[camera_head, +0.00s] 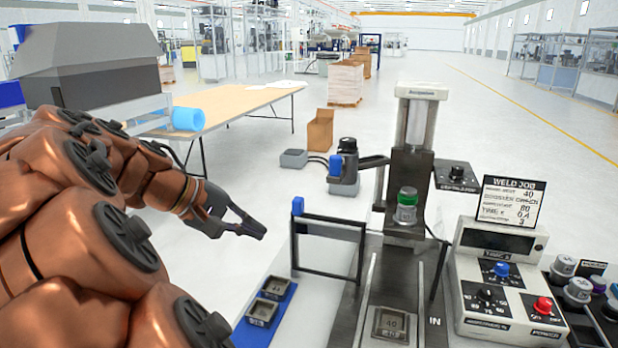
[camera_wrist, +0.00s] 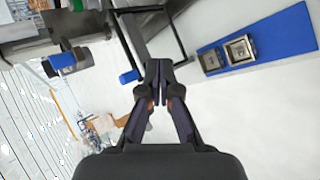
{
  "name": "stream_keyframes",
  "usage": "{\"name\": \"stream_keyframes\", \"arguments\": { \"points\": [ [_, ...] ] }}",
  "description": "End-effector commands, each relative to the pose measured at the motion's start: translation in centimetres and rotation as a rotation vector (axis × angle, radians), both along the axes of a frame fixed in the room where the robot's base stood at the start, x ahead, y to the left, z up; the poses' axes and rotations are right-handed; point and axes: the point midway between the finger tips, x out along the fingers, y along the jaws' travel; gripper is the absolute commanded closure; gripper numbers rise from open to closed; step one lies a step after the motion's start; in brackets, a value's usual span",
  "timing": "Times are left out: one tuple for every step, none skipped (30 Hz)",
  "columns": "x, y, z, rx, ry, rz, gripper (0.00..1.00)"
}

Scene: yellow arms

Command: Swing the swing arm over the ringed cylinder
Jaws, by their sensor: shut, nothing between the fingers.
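A black arm (camera_head: 373,161) with a blue handle (camera_head: 336,165) reaches from a grey-black post toward the press column; it looks like the swing arm. Its blue part also shows in the wrist view (camera_wrist: 62,62). A grey cylinder with a green ring (camera_head: 406,207) stands upright at the press column, right of the arm's end; the arm is not over it. My gripper (camera_head: 262,235) is shut and empty, left of the black frame (camera_head: 345,248) and its blue knob (camera_head: 298,206). In the wrist view my gripper (camera_wrist: 157,66) shows closed fingertips, right of that knob (camera_wrist: 129,76).
A blue tray (camera_head: 283,306) with metal pieces lies front left. A control box (camera_head: 500,290) with blue and red knobs and a sign stands right, beside several other cylinders (camera_head: 578,290). The black frame stands between my gripper and the press.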

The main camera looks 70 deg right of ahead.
Motion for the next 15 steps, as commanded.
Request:
{"name": "stream_keyframes", "arguments": {
  "points": [
    [0.3, -1.7, 0.3, -0.058, 0.036, -0.035, 1.00],
    [0.5, -2.6, 1.0, -0.094, 0.056, -0.051, 1.00],
    [0.8, -3.7, 1.9, -0.143, 0.082, -0.070, 1.00],
    [1.0, -4.5, 2.4, -0.174, 0.103, -0.086, 1.00],
    [1.3, -5.3, 3.0, -0.207, 0.127, -0.101, 1.00],
    [1.6, -6.2, 3.6, -0.250, 0.156, -0.120, 1.00],
    [1.9, -6.8, 4.1, -0.280, 0.177, -0.133, 1.00],
    [2.3, -7.5, 4.5, -0.313, 0.198, -0.142, 1.00],
    [2.8, -8.3, 4.9, -0.350, 0.226, -0.157, 1.00],
    [3.2, -8.9, 5.1, -0.377, 0.247, -0.167, 1.00],
    [3.6, -9.4, 5.5, -0.406, 0.265, -0.177, 1.00],
    [4.0, -10.1, 5.6, -0.436, 0.291, -0.189, 1.00],
    [4.5, -10.5, 5.7, -0.458, 0.309, -0.193, 1.00],
    [4.9, -11.0, 5.8, -0.481, 0.323, -0.197, 1.00],
    [5.4, -11.4, 5.9, -0.505, 0.340, -0.204, 1.00]
  ]
}}
